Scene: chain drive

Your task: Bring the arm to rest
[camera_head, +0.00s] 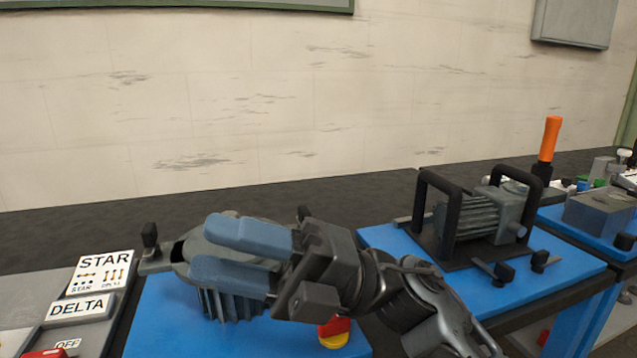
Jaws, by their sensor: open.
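My gripper (238,257) is in the lower middle of the head camera view, at the end of my arm. It points left, and its two blue-grey fingers are apart with nothing between them. It hangs in front of a grey finned motor (229,304) on the left blue bench top (160,322) and hides part of it. I cannot tell how much space separates the fingers from the motor.
A second motor with black handles (478,218) stands on another blue bench top (392,238). An orange-handled tool (549,138) stands upright behind it. STAR and DELTA labels (100,273) mark a grey panel at left. A red and yellow part (333,332) sits below my wrist.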

